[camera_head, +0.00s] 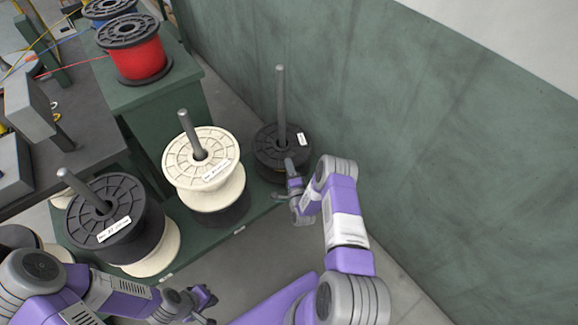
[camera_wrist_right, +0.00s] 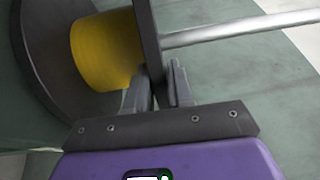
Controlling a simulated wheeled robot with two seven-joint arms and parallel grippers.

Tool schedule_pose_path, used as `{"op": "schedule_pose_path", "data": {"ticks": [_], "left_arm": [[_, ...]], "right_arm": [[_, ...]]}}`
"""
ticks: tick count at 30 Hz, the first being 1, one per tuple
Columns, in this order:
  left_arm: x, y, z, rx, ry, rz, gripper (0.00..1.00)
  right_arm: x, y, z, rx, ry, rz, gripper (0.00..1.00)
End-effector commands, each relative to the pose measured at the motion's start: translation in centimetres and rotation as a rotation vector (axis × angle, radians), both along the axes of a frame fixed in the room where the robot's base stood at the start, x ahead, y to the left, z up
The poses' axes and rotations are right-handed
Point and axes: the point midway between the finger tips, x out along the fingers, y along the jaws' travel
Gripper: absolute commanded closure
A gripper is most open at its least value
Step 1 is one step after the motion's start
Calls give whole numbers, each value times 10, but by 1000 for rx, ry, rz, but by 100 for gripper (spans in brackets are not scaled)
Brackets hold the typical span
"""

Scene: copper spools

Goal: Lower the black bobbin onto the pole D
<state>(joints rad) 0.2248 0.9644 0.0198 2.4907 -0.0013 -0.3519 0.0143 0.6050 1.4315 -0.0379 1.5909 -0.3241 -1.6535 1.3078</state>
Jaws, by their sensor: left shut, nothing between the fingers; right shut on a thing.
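The black bobbin (camera_head: 267,150) is at the back right of the rack, with a grey pole (camera_head: 281,95) rising out of its top flange. My right gripper (camera_head: 290,190) is at the bobbin's near right rim. In the right wrist view its fingers (camera_wrist_right: 162,80) are shut on the edge of a dark flange (camera_wrist_right: 150,35), with a yellow core (camera_wrist_right: 106,50) beside it and the pole (camera_wrist_right: 240,28) running out past the flange. How high the bobbin sits is hidden. I can read no pole letter. My left gripper (camera_head: 205,302) is shut and empty at the bottom.
A white spool (camera_head: 222,145) on a middle pole (camera_head: 190,130) stands just left of the bobbin. Another black spool (camera_head: 120,195) sits over a white one further left. A red spool (camera_head: 138,58) stands on a green cabinet. A green wall (camera_head: 440,140) is close on the right.

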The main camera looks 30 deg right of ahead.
Motion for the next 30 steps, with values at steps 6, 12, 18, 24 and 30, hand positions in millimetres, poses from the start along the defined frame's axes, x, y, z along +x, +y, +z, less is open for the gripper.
{"op": "schedule_pose_path", "data": {"ticks": [6,12,18,24,30], "left_arm": [[0,0,0,0,0,0,100],[0,0,0,0,0,0,100],[0,0,0,0,0,0,100],[0,0,0,0,0,0,100],[0,0,0,0,0,0,100]], "right_arm": [[2,-1,4,-4,-12,0,100],[1,0,2,-4,-12,-1,100],[-1,0,-2,-4,-12,0,100],[-1,0,-3,-4,-13,0,100],[-1,0,-3,-4,-12,0,65]]}}
